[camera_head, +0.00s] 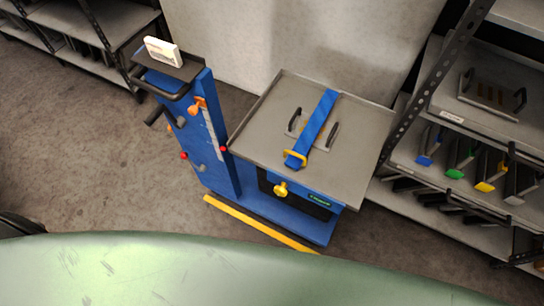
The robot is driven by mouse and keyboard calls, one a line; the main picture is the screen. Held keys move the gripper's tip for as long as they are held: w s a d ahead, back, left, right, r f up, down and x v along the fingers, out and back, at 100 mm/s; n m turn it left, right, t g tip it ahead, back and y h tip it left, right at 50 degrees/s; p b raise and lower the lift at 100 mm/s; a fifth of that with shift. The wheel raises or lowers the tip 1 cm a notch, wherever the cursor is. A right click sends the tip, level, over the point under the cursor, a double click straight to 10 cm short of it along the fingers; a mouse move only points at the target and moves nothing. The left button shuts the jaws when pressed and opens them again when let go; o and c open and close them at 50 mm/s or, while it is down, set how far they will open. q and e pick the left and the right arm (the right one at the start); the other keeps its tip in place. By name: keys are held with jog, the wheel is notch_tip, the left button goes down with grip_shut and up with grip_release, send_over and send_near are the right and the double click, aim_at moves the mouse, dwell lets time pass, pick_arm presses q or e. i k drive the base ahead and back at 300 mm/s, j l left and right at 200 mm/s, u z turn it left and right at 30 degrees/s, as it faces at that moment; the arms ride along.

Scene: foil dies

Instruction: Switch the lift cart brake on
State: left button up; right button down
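The lift cart (210,150) stands ahead, with a blue upright column on its left and a grey tray-like top (355,150) on its right. The column has a black handle (160,88), an orange knob (197,105), a red knob (184,155) and a small grey knob (202,167). A yellow knob (281,189) sits on the front below the top, and a red knob (223,149) is at its left corner. I cannot tell which control is the brake or how it is set. Neither of my grippers is in view.
A handled die plate (318,140) lies on the cart top under a blue strap (322,118). A yellow bar (260,222) runs along the cart's base. A shelf rack (460,150) with coloured-handled items stands close at right. Grey floor (90,150) is clear left of the cart.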

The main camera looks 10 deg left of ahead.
aim_at(185, 155)
jog(key=u, duration=1.3)
